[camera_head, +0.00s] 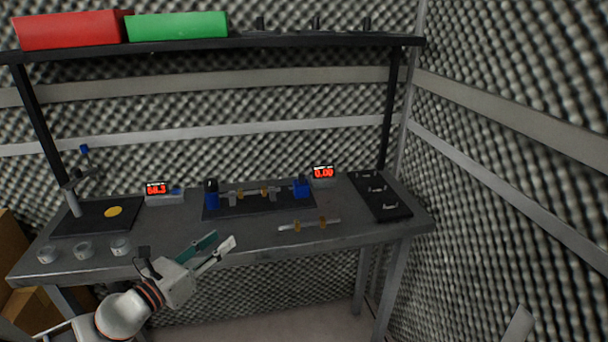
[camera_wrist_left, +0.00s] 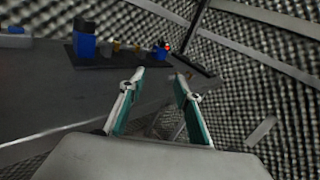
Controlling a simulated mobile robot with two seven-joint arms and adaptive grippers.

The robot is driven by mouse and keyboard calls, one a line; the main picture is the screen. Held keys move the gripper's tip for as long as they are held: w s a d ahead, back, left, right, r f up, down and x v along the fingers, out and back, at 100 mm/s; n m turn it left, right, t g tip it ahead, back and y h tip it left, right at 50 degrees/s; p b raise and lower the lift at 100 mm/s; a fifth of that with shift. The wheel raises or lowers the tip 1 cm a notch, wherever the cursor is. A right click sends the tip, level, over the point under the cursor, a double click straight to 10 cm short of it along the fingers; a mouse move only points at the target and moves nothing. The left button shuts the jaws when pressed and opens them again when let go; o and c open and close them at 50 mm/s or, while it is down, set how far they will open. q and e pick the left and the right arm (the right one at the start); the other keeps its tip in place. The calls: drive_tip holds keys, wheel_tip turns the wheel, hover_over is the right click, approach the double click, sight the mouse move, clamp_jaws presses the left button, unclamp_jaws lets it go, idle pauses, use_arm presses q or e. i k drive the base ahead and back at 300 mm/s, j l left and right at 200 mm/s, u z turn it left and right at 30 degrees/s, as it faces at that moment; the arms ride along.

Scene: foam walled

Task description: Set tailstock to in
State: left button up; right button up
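A small lathe-like fixture on a dark base plate (camera_head: 222,211) stands in the middle of the workbench. It has a blue block at its left end (camera_head: 212,193) and a smaller blue block, which looks like the tailstock (camera_head: 301,187), at its right end. A rod with brass-coloured parts (camera_head: 264,193) lies between them. In the left wrist view the tailstock (camera_wrist_left: 161,51) is small at the far end. My left gripper (camera_head: 223,241) is open and empty in front of the bench's front edge, apart from the fixture. The fingers also show in the left wrist view (camera_wrist_left: 158,88). My right gripper is not seen.
A loose rod with brass rings (camera_head: 310,224) lies in front of the fixture. Red displays (camera_head: 157,189) (camera_head: 323,172) stand behind. A shelf (camera_head: 330,41) hangs above.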

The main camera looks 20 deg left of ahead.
sight(300, 188)
drive_tip(key=i+l, duration=0.15)
drive_tip(key=i, duration=0.3)
drive_tip(key=i+l, duration=0.15)
drive_tip(key=i, duration=0.3)
